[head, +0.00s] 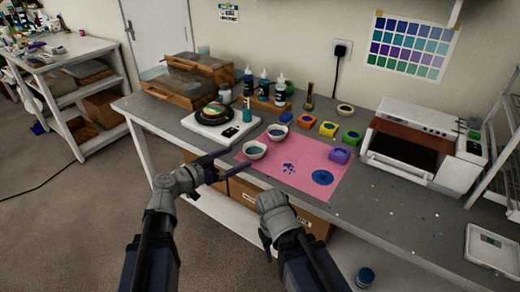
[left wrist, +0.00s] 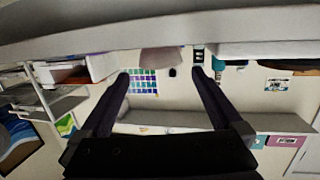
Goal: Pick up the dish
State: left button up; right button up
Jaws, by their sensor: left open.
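Two small white dishes with dark blue contents stand on the table. The nearer dish (head: 254,150) is at the left edge of the pink mat (head: 318,158), and the farther dish (head: 278,132) is behind it to the right. My left gripper (head: 232,164) is at the table's front edge, just left of and below the nearer dish, apart from it. In the left wrist view its two dark fingers (left wrist: 162,82) are spread with nothing between them. My right gripper (head: 266,242) hangs low in front of the table; its jaws are too unclear to read.
A white scale (head: 222,132) holding a dark round item stands left of the dishes. Bottles (head: 264,84) stand behind. Several coloured blocks (head: 329,129) sit behind the mat's right part. A white machine (head: 430,140) is at right. The mat's front part has blue spills.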

aim_at(261, 147)
pick_arm(q)
jog(key=shift+b+x, duration=0.45)
jog(key=shift+x, duration=2.55)
jog(key=shift+d, duration=0.1)
jog(key=b+x, duration=0.1)
jog(key=x, duration=0.5)
jog(key=shift+s, duration=0.1)
jog(key=c, duration=1)
